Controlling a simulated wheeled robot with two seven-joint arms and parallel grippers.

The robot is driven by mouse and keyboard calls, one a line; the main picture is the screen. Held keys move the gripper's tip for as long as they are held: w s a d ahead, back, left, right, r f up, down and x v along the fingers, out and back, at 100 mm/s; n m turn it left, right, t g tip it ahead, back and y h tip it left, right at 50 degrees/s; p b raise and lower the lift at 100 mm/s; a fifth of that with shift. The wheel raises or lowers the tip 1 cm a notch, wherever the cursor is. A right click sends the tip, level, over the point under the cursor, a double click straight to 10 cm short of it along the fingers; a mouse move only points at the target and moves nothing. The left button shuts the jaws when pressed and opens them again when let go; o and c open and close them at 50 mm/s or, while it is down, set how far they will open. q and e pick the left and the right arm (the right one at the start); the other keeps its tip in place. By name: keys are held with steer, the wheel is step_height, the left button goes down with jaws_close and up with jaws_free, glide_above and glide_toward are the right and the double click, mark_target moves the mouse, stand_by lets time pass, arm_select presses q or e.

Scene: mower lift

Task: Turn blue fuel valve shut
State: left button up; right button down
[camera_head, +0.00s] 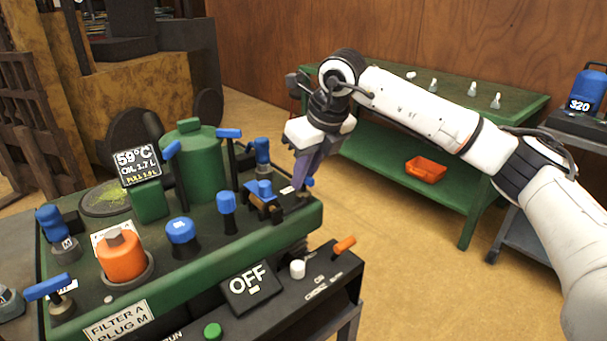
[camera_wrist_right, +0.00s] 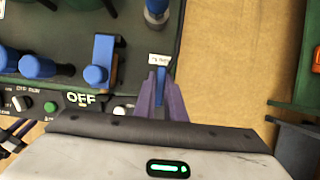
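The blue fuel valve handle (camera_wrist_right: 160,78) is a narrow blue lever beside a small white label (camera_wrist_right: 159,58) at the right end of the green mower deck. In the head view a bit of its blue handle (camera_head: 309,182) shows beside my right gripper (camera_head: 300,180), which points down over that corner. In the right wrist view the purple fingers of my right gripper (camera_wrist_right: 161,88) stand close on both sides of the lever, and it fills the narrow gap between them. The valve's body is mostly hidden.
Several blue caps and levers, an orange plug (camera_head: 121,258), a small temperature display (camera_head: 137,167) and a green tank (camera_head: 191,160) crowd the deck (camera_head: 270,238). A black panel with an OFF display (camera_head: 250,288) and orange lever (camera_head: 344,245) is in front. A green bench (camera_head: 405,180) stands behind.

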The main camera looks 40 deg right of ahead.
steer(key=shift+m, duration=0.3)
steer(key=m+h, duration=0.1)
steer(key=m, duration=0.1)
steer(key=shift+r+m+p, duration=0.1)
steer(key=shift+m+p, duration=0.2)
steer(key=m+h, duration=0.1)
steer(key=m, duration=0.2)
steer(key=shift+m+g+h, duration=0.3)
steer(key=m+g+h+p, duration=0.1)
steer(key=m, duration=0.2)
steer(key=m+p, duration=0.1)
steer(key=m, duration=0.2)
steer(key=shift+r+g+h, duration=0.1)
steer(key=shift+g+h, duration=0.3)
steer(key=shift+m+g+p, duration=0.3)
steer(key=shift+m+p, duration=0.15)
steer(key=shift+m, duration=0.65)
steer(key=shift+m+g+h+p, duration=0.35)
steer(key=shift+m+p, duration=0.35)
steer(key=shift+m, duration=0.5)
steer(key=shift+m+g, duration=0.25)
steer(key=shift+m, duration=0.05)
